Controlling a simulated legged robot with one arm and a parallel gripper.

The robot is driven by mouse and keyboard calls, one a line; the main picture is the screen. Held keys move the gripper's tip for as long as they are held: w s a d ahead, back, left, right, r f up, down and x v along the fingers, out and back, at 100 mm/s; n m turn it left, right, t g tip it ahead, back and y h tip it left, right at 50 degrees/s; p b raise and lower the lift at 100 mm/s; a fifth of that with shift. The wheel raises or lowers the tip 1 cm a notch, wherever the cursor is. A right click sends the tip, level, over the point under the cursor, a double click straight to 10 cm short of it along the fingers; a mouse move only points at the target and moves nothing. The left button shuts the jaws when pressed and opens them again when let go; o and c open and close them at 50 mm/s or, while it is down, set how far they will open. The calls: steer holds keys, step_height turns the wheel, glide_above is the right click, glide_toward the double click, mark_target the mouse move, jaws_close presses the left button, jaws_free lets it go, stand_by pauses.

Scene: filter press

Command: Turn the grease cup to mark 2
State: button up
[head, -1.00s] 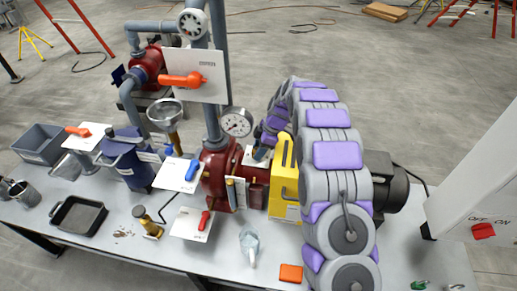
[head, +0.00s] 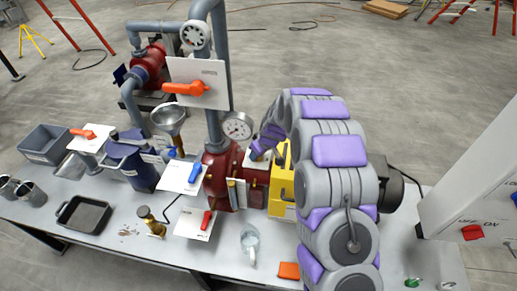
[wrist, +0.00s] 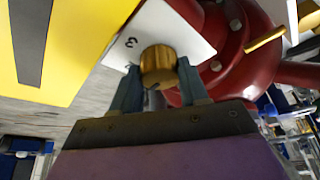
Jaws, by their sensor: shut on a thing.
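The grease cup (wrist: 158,66) is a round knurled brass cap in the wrist view, in front of a white mark plate (wrist: 140,35) that shows a figure 3. My gripper (wrist: 160,84) has one dark finger on each side of the cap and is shut on it.
The yellow housing (head: 282,185) stands close to my gripper. A pressure gauge (head: 237,127) and a grey pipe (head: 215,75) rise beside it. Valve plates with red, blue and orange handles, a black tray (head: 83,214) and an orange block (head: 289,271) share the bench.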

steer(key=shift+w+r+m+t+h+p, duration=0.1)
steer(key=shift+r+m+t+h+p, duration=0.15)
steer(key=shift+m+p, duration=0.75)
steer(key=shift+f, duration=0.1)
steer(key=shift+f+m, duration=0.1)
steer(key=shift+m, duration=0.2)
steer(key=o, duration=1.1)
steer(key=shift+a, duration=0.1)
steer(key=shift+c, duration=0.2)
steer(key=p+v, duration=0.2)
steer(key=v, duration=1.5)
steer(key=shift+a, duration=0.15)
